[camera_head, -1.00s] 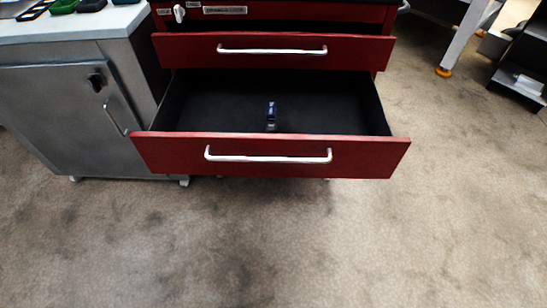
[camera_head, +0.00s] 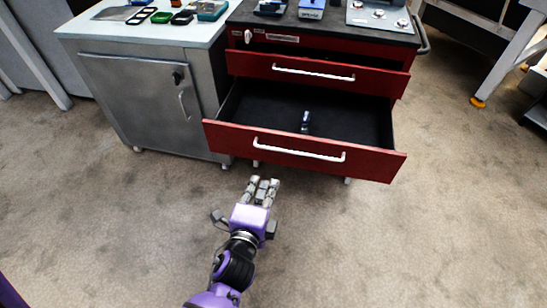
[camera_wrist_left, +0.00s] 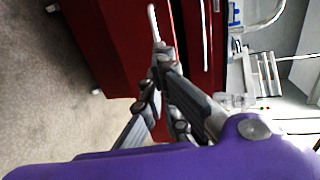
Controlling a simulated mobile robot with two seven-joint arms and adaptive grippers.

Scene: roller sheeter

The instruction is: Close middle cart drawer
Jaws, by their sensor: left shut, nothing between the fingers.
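The red cart (camera_head: 330,48) stands ahead, with red drawer fronts one above another. The drawer front at mid height (camera_head: 310,82) has a white bar handle (camera_head: 313,72) and sticks out a little. The lower drawer (camera_head: 305,158) is pulled far out; its black inside shows a small blue item (camera_head: 305,120). My left gripper (camera_head: 262,184) is shut and empty, below and in front of the lower drawer's left part, apart from it in the head view. In the left wrist view its fingers (camera_wrist_left: 158,52) point toward the red fronts. My right gripper is out of view.
A grey cabinet (camera_head: 145,105) with a pale top stands left of the cart. Tools and small trays lie on its top and on the cart's. A metal-legged table (camera_head: 498,55) is at the right. The carpet in front is clear.

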